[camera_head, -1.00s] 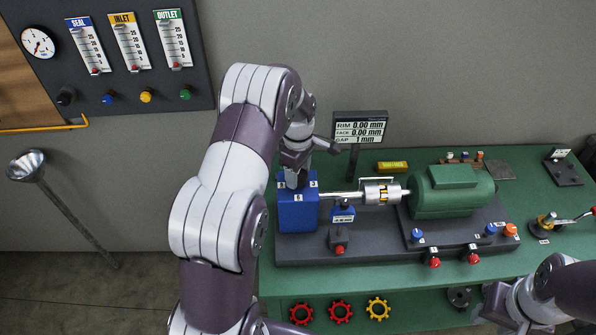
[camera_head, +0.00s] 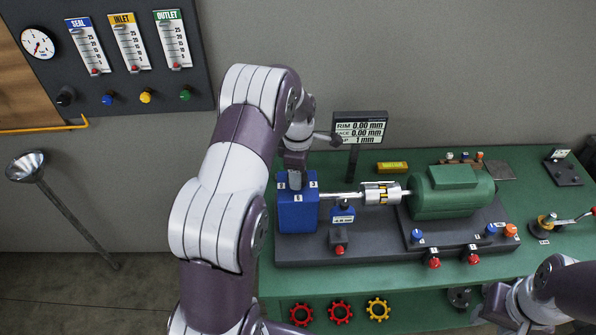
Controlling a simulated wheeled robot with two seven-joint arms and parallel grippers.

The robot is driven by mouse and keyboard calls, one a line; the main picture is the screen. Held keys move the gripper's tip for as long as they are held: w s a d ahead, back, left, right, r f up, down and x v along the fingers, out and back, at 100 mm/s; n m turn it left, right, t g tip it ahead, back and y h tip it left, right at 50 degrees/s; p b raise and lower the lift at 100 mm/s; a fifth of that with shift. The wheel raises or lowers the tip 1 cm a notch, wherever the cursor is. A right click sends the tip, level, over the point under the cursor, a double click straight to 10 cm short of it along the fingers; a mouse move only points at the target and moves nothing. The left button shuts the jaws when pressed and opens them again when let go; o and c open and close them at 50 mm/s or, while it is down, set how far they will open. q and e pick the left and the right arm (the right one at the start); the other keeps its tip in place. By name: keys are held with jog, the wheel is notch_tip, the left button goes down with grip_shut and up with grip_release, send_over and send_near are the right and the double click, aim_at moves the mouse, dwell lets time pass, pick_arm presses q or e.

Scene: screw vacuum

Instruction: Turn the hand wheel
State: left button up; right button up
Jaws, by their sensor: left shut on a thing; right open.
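My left gripper (camera_head: 295,182) points down at the top of the blue block (camera_head: 298,215) at the left end of the dark base. It is shut on a small part there, which its fingers mostly hide. I cannot make out a hand wheel clearly; the held part may be it. A silver shaft (camera_head: 340,196) runs from the blue block to a coupling (camera_head: 382,192) and the green motor (camera_head: 450,190). My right gripper (camera_head: 512,308) is open at the bottom right, in front of the bench and partly cut off.
A gauge panel (camera_head: 130,60) hangs upper left.

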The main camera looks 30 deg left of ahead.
pick_arm(q)
jog(key=shift+w+r, duration=0.15)
jog(key=o, duration=1)
jog(key=shift+o, duration=0.2)
notch_tip(320, 180, up, 4)
jog(key=shift+r+b, duration=0.15)
jog(key=shift+b, duration=0.75)
notch_tip(320, 180, up, 8)
jog(key=p, duration=0.5)
jog(key=shift+r+p, duration=0.15)
jog(key=shift+p, duration=0.15)
